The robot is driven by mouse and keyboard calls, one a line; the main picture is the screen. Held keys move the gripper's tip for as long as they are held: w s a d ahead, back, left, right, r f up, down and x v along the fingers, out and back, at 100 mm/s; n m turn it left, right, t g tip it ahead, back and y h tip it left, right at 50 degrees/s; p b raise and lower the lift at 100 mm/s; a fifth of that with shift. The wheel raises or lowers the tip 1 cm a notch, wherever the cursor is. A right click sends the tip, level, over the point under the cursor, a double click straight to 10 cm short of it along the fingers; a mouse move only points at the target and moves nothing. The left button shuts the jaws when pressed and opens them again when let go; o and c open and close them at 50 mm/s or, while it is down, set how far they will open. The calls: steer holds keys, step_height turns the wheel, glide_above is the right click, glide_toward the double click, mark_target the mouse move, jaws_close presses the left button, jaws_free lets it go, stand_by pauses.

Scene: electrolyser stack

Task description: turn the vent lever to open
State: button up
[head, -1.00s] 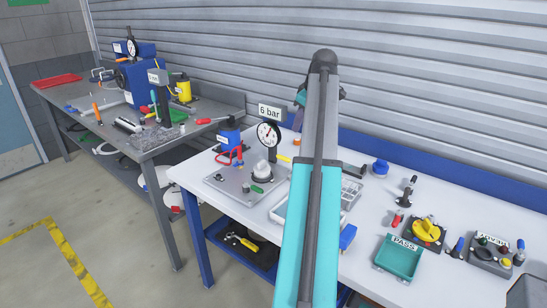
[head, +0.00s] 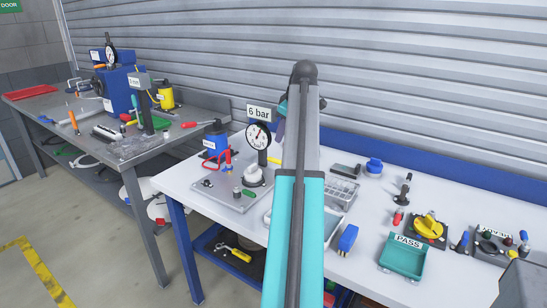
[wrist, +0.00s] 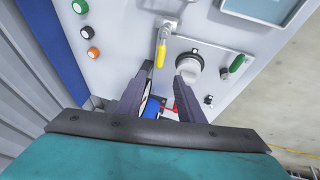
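A yellow-handled lever (wrist: 161,50) hangs from a metal fitting on the pale panel in the wrist view; its yellow end also shows right of the gauge in the head view (head: 274,161). A green-ended handle (wrist: 237,63) sits on the plate to its right. I cannot tell from any label which is the vent lever. My gripper (wrist: 166,68) is open, its two dark fingers apart with nothing held. The yellow lever lies just beyond the fingertips, between them in the picture. In the head view my arm hides most of the gripper.
The round pressure gauge (head: 258,136) stands under a "6 bar" sign (head: 259,112). A white cap (wrist: 188,66) is close to the right finger. A blue unit (head: 216,137) with a red hose stands left. A green PASS tray (head: 403,260) is at the right front.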

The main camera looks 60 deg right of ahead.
mark_target(275, 160)
steer(key=shift+f, duration=0.15)
steer(key=shift+p+x, duration=0.8)
steer(key=shift+x, duration=5.95)
steer(key=shift+w, duration=0.1)
jaws_close()
